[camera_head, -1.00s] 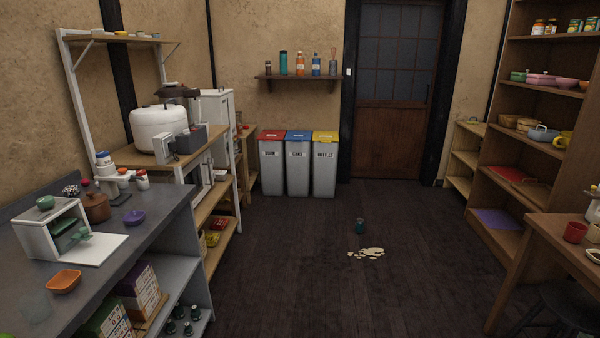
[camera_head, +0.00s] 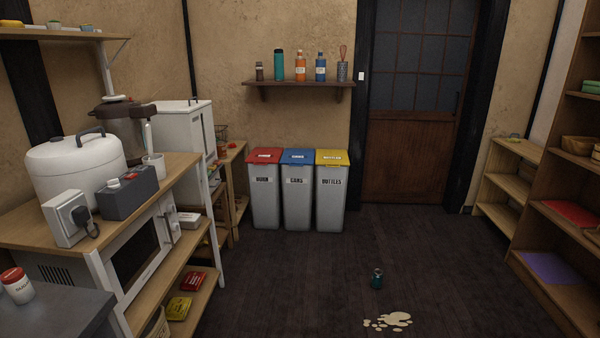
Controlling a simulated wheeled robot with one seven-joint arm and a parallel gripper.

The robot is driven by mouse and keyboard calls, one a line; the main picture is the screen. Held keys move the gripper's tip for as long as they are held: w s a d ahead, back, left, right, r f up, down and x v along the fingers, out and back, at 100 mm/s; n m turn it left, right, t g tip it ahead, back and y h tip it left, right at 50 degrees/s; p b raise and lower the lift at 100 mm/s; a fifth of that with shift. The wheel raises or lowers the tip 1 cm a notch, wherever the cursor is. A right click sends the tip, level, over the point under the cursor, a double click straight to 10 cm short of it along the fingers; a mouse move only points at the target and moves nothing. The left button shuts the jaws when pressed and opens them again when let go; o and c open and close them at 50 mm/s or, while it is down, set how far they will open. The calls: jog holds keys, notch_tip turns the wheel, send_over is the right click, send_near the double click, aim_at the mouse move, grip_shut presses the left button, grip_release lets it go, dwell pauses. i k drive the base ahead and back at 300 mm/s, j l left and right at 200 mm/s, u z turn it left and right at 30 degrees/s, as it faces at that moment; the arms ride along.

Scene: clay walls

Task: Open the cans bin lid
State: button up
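The cans bin (camera_head: 298,202) is grey with a "CANS" label and stands on the floor by the far wall. Its blue lid (camera_head: 298,157) looks shut. It is the middle one of three bins, with the red-lidded bin (camera_head: 265,202) on its left and the yellow-lidded bottles bin (camera_head: 331,202) on its right. My gripper is not in view.
A dark green can (camera_head: 376,278) stands on the floor, with a pale spill (camera_head: 388,321) in front of it. A wooden shelf unit (camera_head: 180,285) with appliances lines the left; shelves (camera_head: 565,225) line the right. Dark floor between is otherwise clear.

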aim_at(300, 156)
jog(key=i+l, duration=0.1)
jog(key=i, duration=3.6)
jog(key=i+u, duration=0.45)
